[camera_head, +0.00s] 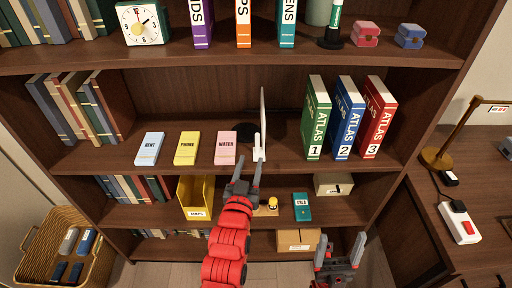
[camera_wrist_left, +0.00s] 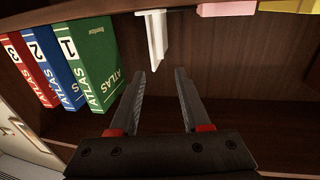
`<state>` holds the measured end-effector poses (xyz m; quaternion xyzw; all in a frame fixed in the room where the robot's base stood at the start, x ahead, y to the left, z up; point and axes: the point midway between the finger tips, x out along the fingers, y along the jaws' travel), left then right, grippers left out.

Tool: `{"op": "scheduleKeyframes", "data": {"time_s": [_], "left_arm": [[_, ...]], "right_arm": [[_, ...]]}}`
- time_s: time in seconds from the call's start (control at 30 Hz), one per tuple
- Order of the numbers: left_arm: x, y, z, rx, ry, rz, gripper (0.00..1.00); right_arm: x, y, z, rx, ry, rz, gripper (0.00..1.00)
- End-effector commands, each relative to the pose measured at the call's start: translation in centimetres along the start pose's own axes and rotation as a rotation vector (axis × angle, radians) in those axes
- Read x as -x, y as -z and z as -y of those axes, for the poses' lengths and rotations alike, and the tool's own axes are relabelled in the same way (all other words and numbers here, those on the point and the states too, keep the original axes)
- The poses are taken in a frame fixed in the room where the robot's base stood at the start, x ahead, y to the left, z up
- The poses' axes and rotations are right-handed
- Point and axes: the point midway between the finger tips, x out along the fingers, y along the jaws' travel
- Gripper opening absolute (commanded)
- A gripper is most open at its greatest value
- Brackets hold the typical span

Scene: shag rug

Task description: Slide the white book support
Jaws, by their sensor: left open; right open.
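The white book support (camera_head: 262,125) is a thin upright plate with a dark base on the bookcase's middle shelf. It stands between the pink WATER box and the green atlas. In the left wrist view the white support (camera_wrist_left: 156,38) is just beyond the fingertips, at upper middle. My left gripper (camera_head: 245,170) is open and empty, below and in front of the support; its open fingers (camera_wrist_left: 160,75) show in the left wrist view, apart from it. My right gripper (camera_head: 341,250) is open and empty, low at the front right of the bookcase.
Green (camera_head: 316,118), blue (camera_head: 346,118) and red (camera_head: 377,118) atlases stand right of the support with a gap. RENT (camera_head: 149,148), PHONE (camera_head: 187,148) and WATER (camera_head: 226,148) boxes lie to its left. The upper shelf (camera_head: 270,58) overhangs. A desk with a lamp (camera_head: 436,157) is at right.

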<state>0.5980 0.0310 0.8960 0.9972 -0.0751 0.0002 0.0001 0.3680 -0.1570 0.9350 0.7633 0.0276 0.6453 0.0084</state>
Motion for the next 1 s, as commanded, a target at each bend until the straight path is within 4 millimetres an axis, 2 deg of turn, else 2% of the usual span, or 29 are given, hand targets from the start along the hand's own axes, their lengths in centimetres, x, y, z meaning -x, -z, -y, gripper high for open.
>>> {"op": "scheduleKeyframes", "data": {"time_s": [0.03,0.2,0.4,0.6,0.87,1.0], "left_arm": [[-1.3,0.4,0.1,0.0,0.003,-0.001,0.47],[-5.0,0.3,0.1,-0.001,0.001,0.001,0.47],[-8.0,0.3,0.1,0.0,0.001,-0.001,0.47],[-9.1,0.1,0.0,0.0,-0.001,0.002,0.47],[-9.2,0.1,0.0,0.0,-0.001,0.001,0.47],[-9.2,0.1,0.0,0.0,-0.001,0.001,0.24]], "right_arm": [[-0.3,0.1,0.0,0.0,0.0,0.0,0.77],[-0.6,0.1,0.0,0.0,0.0,0.0,0.77],[-0.8,0.1,0.0,0.0,0.0,0.0,0.77],[-0.9,0.1,0.0,0.0,0.0,0.0,0.77],[-0.9,0.1,0.0,0.0,0.0,0.0,0.77],[-0.9,0.1,0.0,0.0,0.0,0.0,0.77]]}}
